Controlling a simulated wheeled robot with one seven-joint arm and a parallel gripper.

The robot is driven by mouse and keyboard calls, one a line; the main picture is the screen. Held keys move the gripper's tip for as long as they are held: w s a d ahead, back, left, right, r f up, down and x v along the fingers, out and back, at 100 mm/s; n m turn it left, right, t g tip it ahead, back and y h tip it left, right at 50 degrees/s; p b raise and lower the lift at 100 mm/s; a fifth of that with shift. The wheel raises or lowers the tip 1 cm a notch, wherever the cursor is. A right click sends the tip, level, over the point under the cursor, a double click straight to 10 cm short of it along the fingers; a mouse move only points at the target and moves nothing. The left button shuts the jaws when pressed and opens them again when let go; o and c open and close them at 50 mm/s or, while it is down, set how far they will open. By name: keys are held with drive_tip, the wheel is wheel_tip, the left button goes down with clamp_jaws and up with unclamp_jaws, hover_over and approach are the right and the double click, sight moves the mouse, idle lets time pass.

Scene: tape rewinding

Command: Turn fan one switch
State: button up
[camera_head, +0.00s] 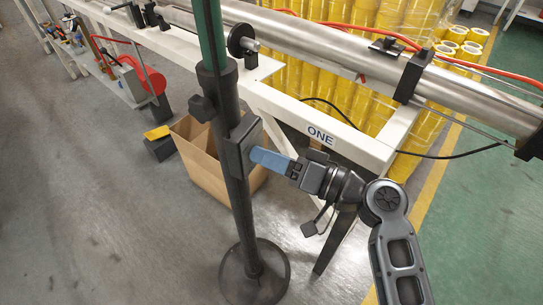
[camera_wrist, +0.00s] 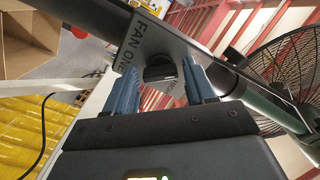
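The fan one switch box (camera_head: 241,146) is a dark box on a black pole, and my gripper (camera_head: 257,156) reaches its face from the right in the head view. In the wrist view its grey plate (camera_wrist: 148,38) reads "FAN ONE". A black knob (camera_wrist: 159,68) sits on the plate. The blue fingers of my gripper (camera_wrist: 163,76) stand apart on either side of the knob, with a gap showing between them. The fingertips are at or very near the plate; I cannot tell whether they touch it. The knob is hidden in the head view.
The black pole (camera_head: 238,205) stands on a round base (camera_head: 254,275). A cardboard box (camera_head: 202,163) is behind it. A white frame marked "ONE" (camera_head: 321,134) carries a long metal roller (camera_head: 330,48). A caged fan (camera_wrist: 288,60) shows at right in the wrist view.

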drive_tip(key=c, duration=0.8)
drive_tip(key=shift+m, duration=0.3)
drive_tip(key=shift+m+p, duration=1.5)
drive_tip(key=shift+m, duration=2)
drive_tip(key=o, duration=1)
drive_tip(key=shift+o, duration=0.2)
drive_tip(key=shift+d, duration=0.1)
